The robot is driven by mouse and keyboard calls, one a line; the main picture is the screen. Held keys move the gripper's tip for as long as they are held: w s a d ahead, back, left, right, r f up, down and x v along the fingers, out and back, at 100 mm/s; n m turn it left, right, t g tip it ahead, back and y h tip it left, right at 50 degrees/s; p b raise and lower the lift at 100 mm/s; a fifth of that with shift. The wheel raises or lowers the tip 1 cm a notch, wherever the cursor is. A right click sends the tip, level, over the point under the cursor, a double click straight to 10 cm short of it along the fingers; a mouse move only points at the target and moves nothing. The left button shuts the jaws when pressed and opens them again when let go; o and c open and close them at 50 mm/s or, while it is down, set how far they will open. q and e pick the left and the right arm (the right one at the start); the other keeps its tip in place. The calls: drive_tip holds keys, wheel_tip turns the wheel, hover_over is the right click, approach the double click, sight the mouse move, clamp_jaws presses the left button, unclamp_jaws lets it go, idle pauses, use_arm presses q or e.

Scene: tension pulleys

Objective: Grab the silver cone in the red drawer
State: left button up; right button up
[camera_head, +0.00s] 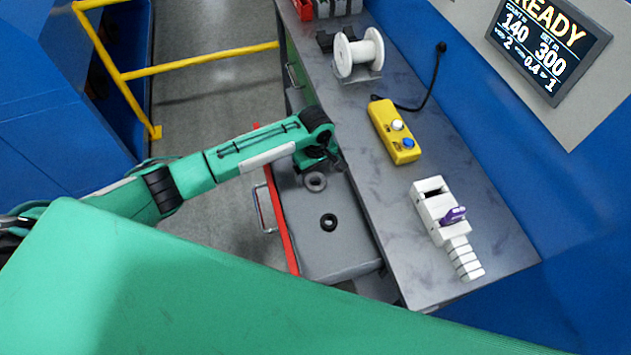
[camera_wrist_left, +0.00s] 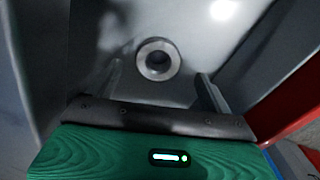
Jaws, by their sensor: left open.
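The red drawer (camera_head: 287,240) is pulled open and has a grey inside. A silver-grey ring-shaped piece with a dark centre hole, which looks like the silver cone (camera_head: 315,181), lies on the drawer floor. It also shows in the left wrist view (camera_wrist_left: 158,59), seen from above. My left gripper (camera_wrist_left: 160,84) is open, with one finger on each side of the picture and the cone showing between and beyond them. In the head view its hand is partly hidden behind the wrist, just above the cone. Nothing is between the fingers. My right gripper is not in view.
A black ring (camera_head: 328,222) lies nearer in the drawer. The grey worktop (camera_head: 385,195) edges the drawer on the right and holds a white spool (camera_head: 358,54), a yellow button box (camera_head: 394,131) and a white device (camera_head: 445,225). A yellow railing (camera_head: 200,61) stands at the back.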

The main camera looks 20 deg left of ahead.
sight(316, 178)
use_arm(q)
wheel_tip(316, 178, down, 4)
drive_tip(key=shift+w+f+p, duration=0.1)
drive_tip(key=shift+w+p, duration=0.05)
drive_tip(key=shift+p, duration=0.15)
drive_tip(key=c, duration=1.1)
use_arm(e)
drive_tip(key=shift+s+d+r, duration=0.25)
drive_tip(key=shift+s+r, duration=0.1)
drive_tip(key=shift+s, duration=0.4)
